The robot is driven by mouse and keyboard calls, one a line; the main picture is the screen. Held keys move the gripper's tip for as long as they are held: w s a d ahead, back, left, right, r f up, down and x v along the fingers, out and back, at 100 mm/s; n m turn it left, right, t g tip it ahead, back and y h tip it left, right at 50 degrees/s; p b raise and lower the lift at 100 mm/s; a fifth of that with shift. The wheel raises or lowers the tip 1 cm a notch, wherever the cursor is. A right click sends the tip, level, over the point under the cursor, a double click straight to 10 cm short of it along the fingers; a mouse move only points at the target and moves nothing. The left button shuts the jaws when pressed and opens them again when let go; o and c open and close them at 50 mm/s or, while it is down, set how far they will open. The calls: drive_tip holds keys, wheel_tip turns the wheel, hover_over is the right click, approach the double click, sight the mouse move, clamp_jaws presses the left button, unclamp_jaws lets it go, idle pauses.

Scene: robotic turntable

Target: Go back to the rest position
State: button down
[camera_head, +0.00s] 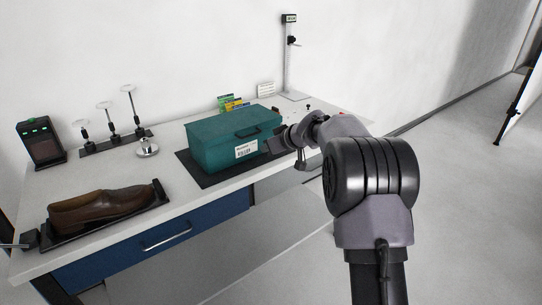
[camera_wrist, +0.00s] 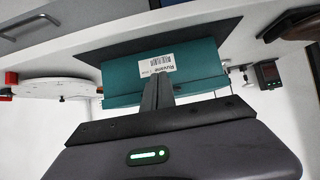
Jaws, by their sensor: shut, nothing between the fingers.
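My gripper (camera_wrist: 158,97) shows in the wrist view with its dark fingers together and nothing between them. In the head view, my arm reaches from the right, and its wrist end is beside the right side of a teal box (camera_head: 223,148); the fingers are hard to make out there. The box has a closed lid, a dark handle and a white label, and stands on a dark mat (camera_head: 189,165). In the wrist view the teal box (camera_wrist: 200,72) appears beyond the fingertips. I cannot tell whether the fingers touch it.
A brown shoe (camera_head: 105,207) lies on a black tray at the front left of the table (camera_head: 190,196). Round stands (camera_head: 103,106) and a dark device (camera_head: 40,143) are at the back left. A tall post (camera_head: 289,60) stands behind the box.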

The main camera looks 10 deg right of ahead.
drive_tip(key=s+a+r+m+g, duration=0.1)
drive_tip(key=s+a+r+m, duration=0.15)
drive_tip(key=s, duration=0.75)
drive_tip(key=s+a+r+m+g, duration=0.1)
drive_tip(key=s+a+r, duration=0.3)
drive_tip(key=s, duration=0.7)
drive_tip(key=s+a+r+m+g, duration=0.1)
drive_tip(key=s+a+r, duration=0.25)
drive_tip(key=s, duration=0.65)
drive_tip(key=s+d+f+m+h, duration=0.1)
drive_tip(key=s+f+m, duration=0.1)
drive_tip(key=s, duration=0.7)
drive_tip(key=s+f+m+g+h, duration=0.1)
drive_tip(key=s+f, duration=0.4)
drive_tip(key=s, duration=0.5)
drive_tip(key=shift+s+d+m, duration=0.15)
drive_tip(key=shift+d+m, duration=0.25)
drive_tip(key=shift+m, duration=0.45)
